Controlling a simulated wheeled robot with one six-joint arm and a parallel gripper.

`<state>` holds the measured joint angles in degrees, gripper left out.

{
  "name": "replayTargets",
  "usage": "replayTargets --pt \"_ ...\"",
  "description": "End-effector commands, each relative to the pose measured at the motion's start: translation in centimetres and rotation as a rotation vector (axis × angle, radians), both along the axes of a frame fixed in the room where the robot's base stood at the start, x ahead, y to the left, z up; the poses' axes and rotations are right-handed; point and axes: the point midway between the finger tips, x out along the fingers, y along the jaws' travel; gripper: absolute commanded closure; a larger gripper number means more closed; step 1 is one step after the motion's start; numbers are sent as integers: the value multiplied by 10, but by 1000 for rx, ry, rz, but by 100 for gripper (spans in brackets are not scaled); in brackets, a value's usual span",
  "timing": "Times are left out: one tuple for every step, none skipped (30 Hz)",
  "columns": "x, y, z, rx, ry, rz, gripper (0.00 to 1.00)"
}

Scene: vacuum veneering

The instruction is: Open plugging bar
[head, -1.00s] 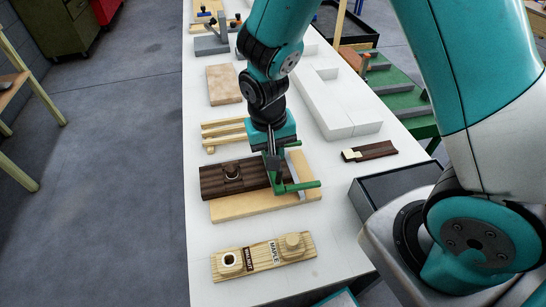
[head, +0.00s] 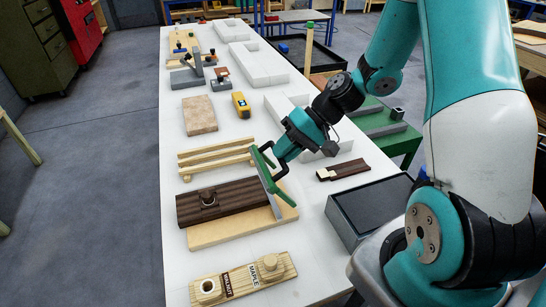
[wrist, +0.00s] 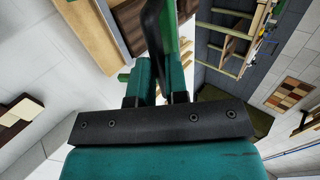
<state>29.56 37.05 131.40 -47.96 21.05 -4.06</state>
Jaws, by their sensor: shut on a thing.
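The green plugging bar (head: 262,170) stands raised and tilted at the right end of a dark brown wooden board (head: 232,203). My gripper (head: 273,160) is shut on the bar from the right, with its dark fingers around the green part. In the wrist view the green bar (wrist: 170,35) runs up between the fingers, and my gripper (wrist: 157,82) hides part of it. A grey strip (head: 273,197) lies across the right end of the board, below the bar. The dark board rests on a pale wooden base (head: 235,230) and carries a small round knob-like piece.
A sample block marked MAPLE and WALNUT (head: 243,282) lies in front. Pale wooden rails (head: 215,158) lie behind. A dark-topped grey box (head: 370,208) and a small dark strip (head: 345,169) are to the right. White table is bare at the left edge.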

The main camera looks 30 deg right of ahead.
Motion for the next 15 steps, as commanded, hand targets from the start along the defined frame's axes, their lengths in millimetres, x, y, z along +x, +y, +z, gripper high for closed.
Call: replayTargets --pt "-1 -8 -3 47 -6 -8 100" --pt "-2 -11 -3 74 -12 -7 100" --pt "-2 -15 -4 111 -21 -7 100" --pt "-3 -18 -4 140 -25 -7 100" --pt "-4 -22 -5 168 -32 -8 100" --pt "-5 -25 -6 205 -39 -6 100" --pt "-5 -28 -6 233 -45 -6 100" --pt "-6 -31 -7 258 -49 -6 100" --pt "-7 -35 -8 294 -56 -5 100" --pt "-7 -37 -7 285 -58 -2 100" --pt "-7 -39 -8 282 -58 -1 100" --pt "-8 -43 -10 280 -58 -1 100" --pt "-9 -45 -11 279 -56 -1 100" --pt "-9 -47 -12 279 -56 -1 100" --pt "-10 -50 -14 279 -55 0 100"
